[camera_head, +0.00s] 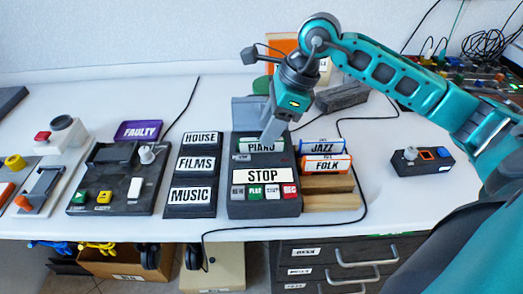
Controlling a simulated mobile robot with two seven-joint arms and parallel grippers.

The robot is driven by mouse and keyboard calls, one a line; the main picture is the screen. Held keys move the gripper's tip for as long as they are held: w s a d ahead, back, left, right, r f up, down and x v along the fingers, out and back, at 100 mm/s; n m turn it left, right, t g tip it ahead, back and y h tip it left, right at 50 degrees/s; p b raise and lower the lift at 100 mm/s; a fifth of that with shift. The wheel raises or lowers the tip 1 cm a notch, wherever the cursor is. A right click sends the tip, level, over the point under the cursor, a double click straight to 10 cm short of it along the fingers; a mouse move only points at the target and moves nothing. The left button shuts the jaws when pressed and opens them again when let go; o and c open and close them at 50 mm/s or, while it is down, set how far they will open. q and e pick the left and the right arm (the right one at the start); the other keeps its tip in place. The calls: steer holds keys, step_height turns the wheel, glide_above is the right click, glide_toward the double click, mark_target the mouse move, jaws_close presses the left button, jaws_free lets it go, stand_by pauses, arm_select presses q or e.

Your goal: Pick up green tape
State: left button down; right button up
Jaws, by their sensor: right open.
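The green tape (262,146), labelled PIANO, sits in the top of the dark tape player (236,210), above the STOP button (263,176). My right gripper (268,136) comes down from above with its fingers pointing at the tape. It is open, and its fingertips overlap the tape's upper edge in the picture. I cannot tell whether they touch it. The fingers hide a small part of the tape and the area behind it. My left gripper is not in view.
A blue JAZZ tape (322,147) and an orange FOLK tape (325,164) stand right of the player. HOUSE, FILMS and MUSIC blocks (192,195) stand left, with a purple FAULTY tape (138,131) beyond. A small control box (421,160) is right. A cable runs along the table front.

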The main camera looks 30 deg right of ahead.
mark_target(251, 145)
steer(key=shift+x, duration=1.35)
steer(key=shift+f+b, duration=0.2)
steer(key=shift+b, duration=0.25)
steer(key=shift+c, duration=0.2)
jaws_close()
